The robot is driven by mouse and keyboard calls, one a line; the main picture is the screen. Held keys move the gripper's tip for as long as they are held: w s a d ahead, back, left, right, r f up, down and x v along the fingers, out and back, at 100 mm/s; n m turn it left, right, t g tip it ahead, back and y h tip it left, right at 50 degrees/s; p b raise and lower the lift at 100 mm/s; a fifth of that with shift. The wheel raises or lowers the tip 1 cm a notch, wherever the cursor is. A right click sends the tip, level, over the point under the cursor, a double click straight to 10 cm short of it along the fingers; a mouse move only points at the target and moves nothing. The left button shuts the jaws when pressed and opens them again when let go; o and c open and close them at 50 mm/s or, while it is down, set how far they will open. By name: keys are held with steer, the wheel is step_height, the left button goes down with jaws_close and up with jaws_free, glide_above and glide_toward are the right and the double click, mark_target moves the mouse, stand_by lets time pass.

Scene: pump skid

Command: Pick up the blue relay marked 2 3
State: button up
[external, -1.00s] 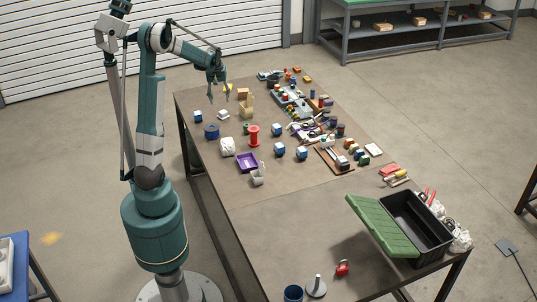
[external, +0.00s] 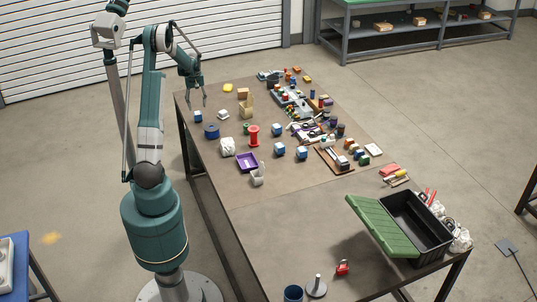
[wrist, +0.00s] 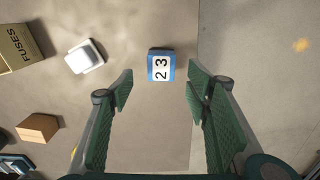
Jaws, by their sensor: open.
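The blue relay marked 2 3 (wrist: 161,66) lies on the table near its edge, with its white label facing up in the wrist view. In the external view it is the small blue block (external: 198,117) near the table's left edge. My gripper (wrist: 160,90) is open and empty, its green fingers on either side of the view with the relay ahead, between their lines. In the external view my gripper (external: 196,101) hangs above the table's left edge, close to the relay and apart from it.
A white block (wrist: 85,57), a brown block (wrist: 38,128) and a FUSES box (wrist: 18,47) lie to the left in the wrist view. Other blue blocks (external: 279,149) stand farther along the table (external: 300,210). A blue roll (external: 211,131) is near the relay.

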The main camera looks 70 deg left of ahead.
mark_target(197, 113)
steer(key=shift+f, duration=0.1)
steer(key=shift+f, duration=1.2)
steer(key=shift+f, duration=0.1)
steer(key=shift+s+f+b, duration=0.1)
steer(key=shift+f+b, duration=0.25)
steer(key=shift+f, duration=2.15)
steer(key=shift+c, duration=0.7)
steer(key=c, duration=0.9)
